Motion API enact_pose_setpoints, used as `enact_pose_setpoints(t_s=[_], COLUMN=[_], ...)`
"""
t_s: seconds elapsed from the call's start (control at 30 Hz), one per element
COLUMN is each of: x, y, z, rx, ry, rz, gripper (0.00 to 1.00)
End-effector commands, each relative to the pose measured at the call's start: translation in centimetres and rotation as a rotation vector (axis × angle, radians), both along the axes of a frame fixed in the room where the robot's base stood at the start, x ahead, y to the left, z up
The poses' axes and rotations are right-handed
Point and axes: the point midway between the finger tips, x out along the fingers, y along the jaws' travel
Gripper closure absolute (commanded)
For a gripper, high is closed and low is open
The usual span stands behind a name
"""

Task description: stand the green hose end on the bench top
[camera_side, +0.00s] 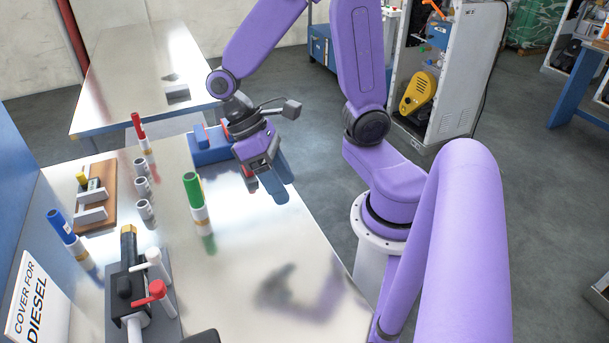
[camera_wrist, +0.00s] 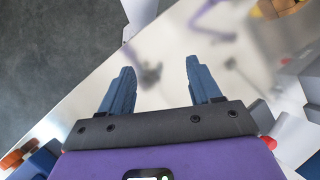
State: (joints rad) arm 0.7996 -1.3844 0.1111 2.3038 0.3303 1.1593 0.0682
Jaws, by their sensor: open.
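The green hose end (camera_side: 193,189), a green cylinder with a white lower part, stands on its white end on the bench top (camera_side: 240,262). It looks upright, with its reflection below it, and nothing holds it. My gripper (camera_side: 270,188) is to its right, above the bench near the right edge, clearly apart from it. The two blue fingers are spread with nothing between them. In the wrist view my gripper (camera_wrist: 159,78) shows bare bench top (camera_wrist: 160,65) between the fingers. I cannot make out the green hose end in the wrist view.
A red hose end (camera_side: 139,128) and a blue one (camera_side: 62,226) stand left of the green one, near several grey cups (camera_side: 143,187). A wooden board (camera_side: 105,207), a grey fixture with levers (camera_side: 140,290) and a blue block (camera_side: 211,154) are also there. The front right bench is clear.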

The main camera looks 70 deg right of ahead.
Motion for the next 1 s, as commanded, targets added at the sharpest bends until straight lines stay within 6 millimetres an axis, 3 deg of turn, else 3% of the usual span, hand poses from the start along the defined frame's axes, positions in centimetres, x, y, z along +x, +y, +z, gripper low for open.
enact_pose_setpoints(t_s=[0.2, 0.4, 0.6, 0.93, 0.97, 1.0], x=[-2.8, -4.3, -4.8, -4.8, -4.8, -4.8], y=[-0.3, -0.2, 0.0, 0.0, 0.0, 0.0], z=[1.1, 1.9, 2.2, 2.2, 2.2, 2.2], rx=[0.065, 0.144, 0.18, 0.182, 0.182, 0.181], ry=[-0.273, -0.449, -0.516, -0.517, -0.517, -0.516], rz=[0.396, 0.66, 0.759, 0.76, 0.76, 0.758], gripper=[0.37, 0.37, 0.37, 0.37, 0.31, 0.17])
